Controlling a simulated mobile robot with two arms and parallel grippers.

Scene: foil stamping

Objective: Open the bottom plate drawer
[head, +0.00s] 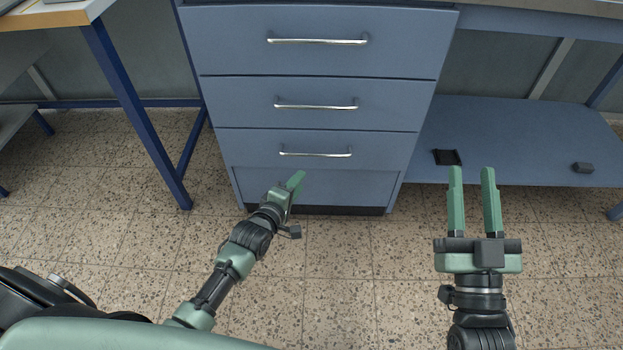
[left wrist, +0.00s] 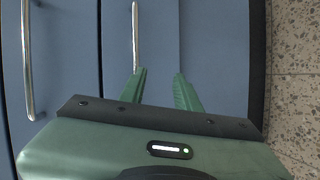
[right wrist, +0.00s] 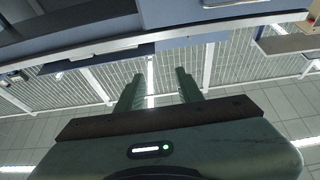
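The blue drawer cabinet has three fronts with silver bar handles. The bottom drawer (head: 250,149) looks shut, its front in line with those above. Its handle (head: 316,154) also shows in the left wrist view (left wrist: 135,38), running up from near one fingertip. My left gripper (head: 297,177) is in front of the cabinet, just below the left part of this handle in the head view. Its fingers (left wrist: 158,74) are apart and empty; I see no grip on the handle. My right gripper (head: 472,172) is open and empty, off to the cabinet's right.
The middle handle (head: 316,105) and top handle (head: 318,41) are above. A blue table leg (head: 135,105) stands left of the cabinet. A low blue shelf (head: 520,135) on the right bears a black item (head: 447,157) and a small dark block (head: 583,168). The speckled floor (head: 345,260) is clear.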

